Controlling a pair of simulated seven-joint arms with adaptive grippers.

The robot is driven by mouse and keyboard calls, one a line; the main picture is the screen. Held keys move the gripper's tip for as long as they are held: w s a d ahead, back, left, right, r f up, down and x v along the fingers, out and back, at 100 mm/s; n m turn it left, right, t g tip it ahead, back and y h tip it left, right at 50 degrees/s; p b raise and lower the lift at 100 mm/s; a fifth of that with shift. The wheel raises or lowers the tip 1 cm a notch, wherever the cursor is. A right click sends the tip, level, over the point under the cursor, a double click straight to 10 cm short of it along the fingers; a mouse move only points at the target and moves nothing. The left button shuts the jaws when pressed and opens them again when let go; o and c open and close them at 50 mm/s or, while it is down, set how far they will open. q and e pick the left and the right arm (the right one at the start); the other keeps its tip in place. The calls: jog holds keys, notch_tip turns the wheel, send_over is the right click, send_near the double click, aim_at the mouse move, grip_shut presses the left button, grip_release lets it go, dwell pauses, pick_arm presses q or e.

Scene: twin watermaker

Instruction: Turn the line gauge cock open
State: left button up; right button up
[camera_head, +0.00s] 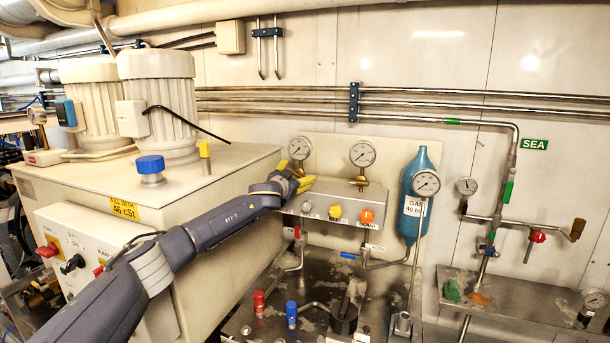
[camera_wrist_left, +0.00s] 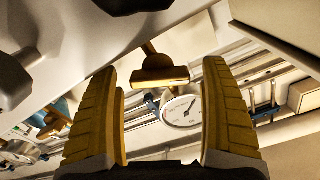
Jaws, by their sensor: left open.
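My left gripper (camera_head: 301,177) reaches in from the left, its yellow fingers just below the left round gauge (camera_head: 299,148) above the grey valve block (camera_head: 330,203). In the left wrist view, the fingers are apart. A brass cock with a flat bar handle (camera_wrist_left: 160,76) shows in the gap between the fingertips, with the white gauge dial (camera_wrist_left: 180,111) beyond it. No contact with the handle is clear. My right gripper is not in view.
White, yellow (camera_head: 335,211) and orange (camera_head: 367,215) knobs line the block's front. A blue gas bottle (camera_head: 413,200) with a gauge stands to its right. A cream tank cabinet (camera_head: 225,185) with motors is on the left. Steel pipes (camera_head: 280,100) run along the wall above.

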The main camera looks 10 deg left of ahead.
pick_arm(q)
jog(key=shift+c, duration=0.3)
jog(key=c, duration=1.1)
jog(key=shift+m, duration=0.7)
jog(key=shift+c, duration=0.2)
jog(key=o, duration=1.2)
jog(key=shift+n, duration=0.3)
